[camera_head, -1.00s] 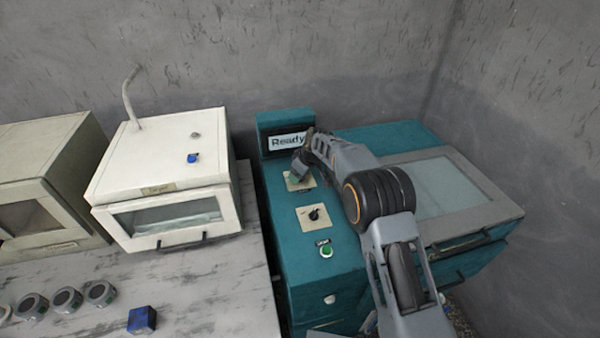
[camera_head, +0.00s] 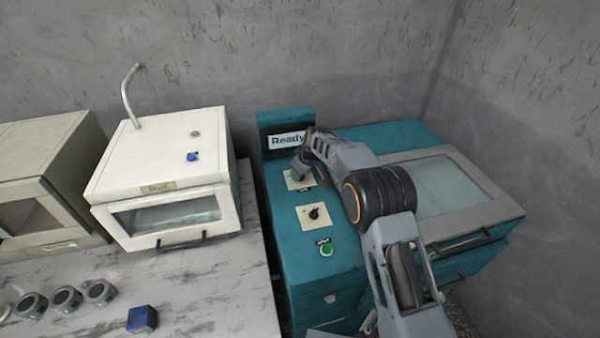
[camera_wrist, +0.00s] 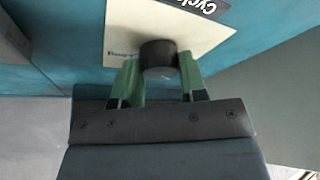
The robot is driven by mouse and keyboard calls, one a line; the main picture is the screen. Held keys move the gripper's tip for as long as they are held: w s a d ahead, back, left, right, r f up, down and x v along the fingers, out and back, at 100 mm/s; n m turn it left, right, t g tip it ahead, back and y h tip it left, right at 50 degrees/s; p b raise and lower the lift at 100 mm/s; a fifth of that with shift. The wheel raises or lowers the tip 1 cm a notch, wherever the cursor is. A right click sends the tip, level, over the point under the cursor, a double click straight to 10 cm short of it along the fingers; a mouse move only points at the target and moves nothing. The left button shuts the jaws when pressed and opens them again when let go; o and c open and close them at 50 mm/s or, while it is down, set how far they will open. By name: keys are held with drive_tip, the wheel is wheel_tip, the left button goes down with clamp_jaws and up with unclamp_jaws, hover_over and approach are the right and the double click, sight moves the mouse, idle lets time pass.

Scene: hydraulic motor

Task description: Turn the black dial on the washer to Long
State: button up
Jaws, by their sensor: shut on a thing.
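The teal washer (camera_head: 285,235) stands on the right with a "Ready" display (camera_head: 288,140) at its back. In the wrist view, a black dial (camera_wrist: 158,58) sits on a cream plate (camera_wrist: 195,30) with partly visible lettering starting "Cycl". The green fingers of my gripper (camera_wrist: 159,80) are shut on the dial, one on each side. In the head view my gripper (camera_head: 302,168) is at the rear cream plate (camera_head: 296,182) and hides its dial. A second black dial (camera_head: 314,213) on a cream plate is nearer the front. The setting labels are too small or hidden to read.
A green button (camera_head: 326,250) is at the washer's front. The glass lid (camera_head: 445,185) lies right of my arm. A white oven-like box (camera_head: 165,180), a blue block (camera_head: 142,318) and several grey rings (camera_head: 66,299) are on the left table.

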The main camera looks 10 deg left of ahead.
drive_tip(key=m+t+h+b, duration=0.1)
drive_tip(key=m, duration=0.2)
drive_tip(key=m+t+b, duration=0.1)
drive_tip(key=m, duration=0.2)
drive_tip(key=shift+a+m+h, duration=0.15)
drive_tip(key=shift+m+h, duration=0.25)
drive_tip(key=m+h+b, duration=0.2)
drive_tip(key=m, duration=0.4)
drive_tip(key=shift+a, duration=0.1)
drive_tip(key=m+h, duration=0.1)
drive_tip(key=m, duration=0.2)
drive_tip(key=shift+h, duration=0.3)
drive_tip(key=m+h+p, duration=0.1)
drive_tip(key=m, duration=0.1)
drive_tip(key=shift+r+m, duration=0.15)
drive_tip(key=shift+m, duration=0.25)
drive_tip(key=m+g+p, duration=0.1)
drive_tip(key=m+p, duration=0.1)
drive_tip(key=m, duration=0.1)
drive_tip(key=shift+h+p, duration=0.4)
drive_tip(key=shift+a+m+g+p, duration=0.1)
drive_tip(key=shift+m+g+p, duration=0.3)
drive_tip(key=shift+m+p, duration=0.4)
drive_tip(key=o, duration=0.9)
drive_tip(key=shift+h, duration=0.3)
